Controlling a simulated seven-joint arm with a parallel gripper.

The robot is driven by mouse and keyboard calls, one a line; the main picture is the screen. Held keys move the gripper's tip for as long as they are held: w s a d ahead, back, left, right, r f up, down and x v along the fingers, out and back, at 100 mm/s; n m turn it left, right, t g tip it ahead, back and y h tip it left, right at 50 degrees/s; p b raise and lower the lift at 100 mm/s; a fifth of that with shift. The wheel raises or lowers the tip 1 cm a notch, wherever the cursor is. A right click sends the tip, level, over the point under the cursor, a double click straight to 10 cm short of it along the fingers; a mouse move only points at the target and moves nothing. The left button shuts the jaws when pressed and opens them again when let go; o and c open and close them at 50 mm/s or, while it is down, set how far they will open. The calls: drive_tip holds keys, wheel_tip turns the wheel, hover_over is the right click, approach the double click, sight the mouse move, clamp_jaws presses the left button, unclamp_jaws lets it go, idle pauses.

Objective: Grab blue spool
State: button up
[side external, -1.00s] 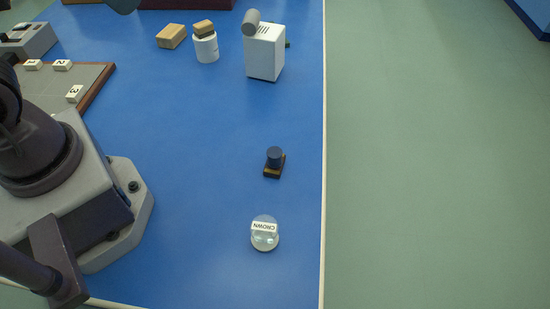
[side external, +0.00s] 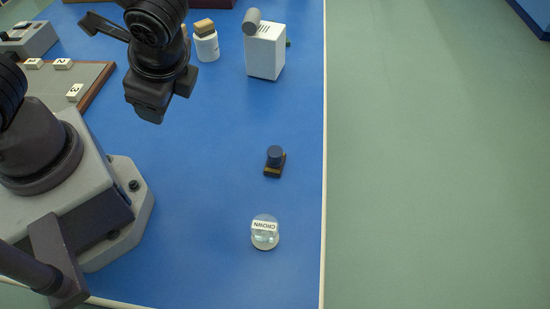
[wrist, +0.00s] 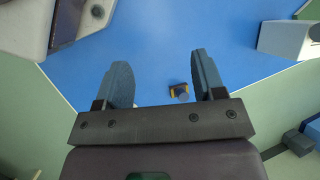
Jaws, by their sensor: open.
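A small dark blue spool (side external: 275,153) stands on a small dark block with a yellow band (side external: 274,172), right of the middle of the blue bench. In the wrist view the spool (wrist: 183,97) and its block (wrist: 178,89) show small, near the inner side of the right finger. My gripper (side external: 167,98) is above the bench, up and to the left of the spool and well apart from it. Its two fingers (wrist: 160,66) are spread with nothing between them, so it is open and empty.
A clear glass piece labelled CROWN (side external: 265,235) is below the spool. A white box with a grey cylinder (side external: 264,52) and a white jar with a tan block (side external: 206,46) stand behind. A grey numbered board (side external: 95,75) is left. The bench's right edge is near the spool.

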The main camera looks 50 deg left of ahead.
sight(280, 151)
drive_tip(key=w+d+f+m+t, duration=0.1)
drive_tip(key=d+f+m+t, duration=0.1)
drive_tip(key=f+m+t, duration=0.2)
drive_tip(key=w+d+f+m+t+y, duration=0.1)
drive_tip(key=f+m+t, duration=0.3)
drive_tip(key=m, duration=0.5)
drive_tip(key=w+d+f+m+t, duration=0.1)
drive_tip(key=d+f+m+t, duration=0.2)
drive_tip(key=f+m, duration=0.2)
drive_tip(key=shift+w+d+f+m+t+y, duration=0.1)
drive_tip(key=shift+w+f+m+t+y, duration=0.1)
drive_tip(key=shift+m, duration=0.35)
drive_tip(key=shift+w+f+m+t+y, duration=0.1)
drive_tip(key=shift+f+m+t, duration=0.1)
drive_tip(key=shift+m, duration=0.35)
drive_tip(key=d+m+h, duration=0.1)
drive_tip(key=w+d+m+t+h, duration=0.1)
drive_tip(key=d+h, duration=0.1)
drive_tip(key=d, duration=0.1)
drive_tip(key=shift+w+f+m+t+h, duration=0.3)
drive_tip(key=shift+w+f+m+h, duration=0.05)
drive_tip(key=shift+m+h, duration=0.05)
drive_tip(key=shift+w+d, duration=0.1)
drive_tip(key=shift+w, duration=0.2)
drive_tip(key=x, duration=1.2)
drive_tip(key=shift+w+f, duration=0.1)
drive_tip(key=shift+w, duration=0.1)
drive_tip(key=c, duration=1)
